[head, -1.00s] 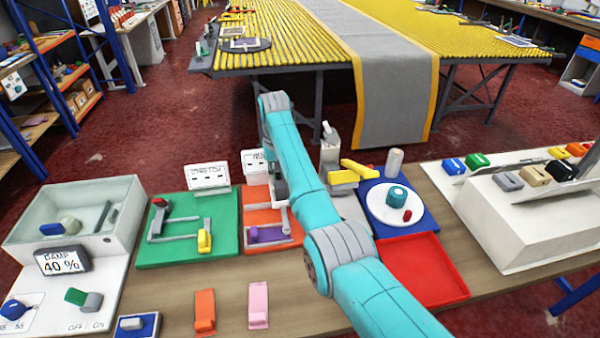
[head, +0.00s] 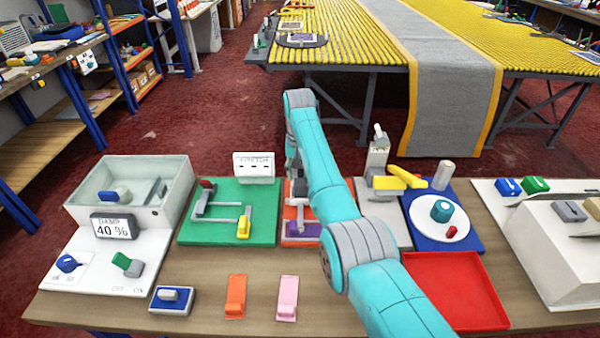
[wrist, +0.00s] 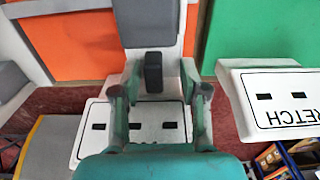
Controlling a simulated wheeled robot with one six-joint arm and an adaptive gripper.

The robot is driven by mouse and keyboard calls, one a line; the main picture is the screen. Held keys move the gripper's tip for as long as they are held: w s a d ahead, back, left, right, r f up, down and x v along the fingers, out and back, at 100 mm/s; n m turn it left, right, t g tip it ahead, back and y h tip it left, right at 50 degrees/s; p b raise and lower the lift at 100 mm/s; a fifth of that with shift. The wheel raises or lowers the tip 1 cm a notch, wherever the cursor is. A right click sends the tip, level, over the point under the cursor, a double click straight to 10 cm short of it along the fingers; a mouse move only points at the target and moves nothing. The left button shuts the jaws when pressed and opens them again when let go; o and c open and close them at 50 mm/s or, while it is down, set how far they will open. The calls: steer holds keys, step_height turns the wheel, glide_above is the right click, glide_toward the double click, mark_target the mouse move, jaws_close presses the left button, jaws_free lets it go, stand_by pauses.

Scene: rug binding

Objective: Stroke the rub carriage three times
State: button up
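The rub station is an orange board (head: 289,241) with a purple block (head: 302,232) near its front, partly behind my arm in the head view. A grey and white carriage (head: 299,203) stands over the board. In the wrist view, a black upright handle (wrist: 153,72) stands on a pale part in front of the orange surface (wrist: 70,47). My gripper (wrist: 158,90) has its two fingers apart, one on each side of this handle, with gaps showing. My arm hides the gripper's tips in the head view.
A white sign with dark slots (wrist: 90,130) lies under the fingers in the wrist view. The green board (head: 265,200) with its frame is to the left, and a grey fixture with yellow handles (head: 400,178) to the right. A red tray (head: 455,290) is front right.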

step_height(320, 180, up, 12)
stand_by(0.6)
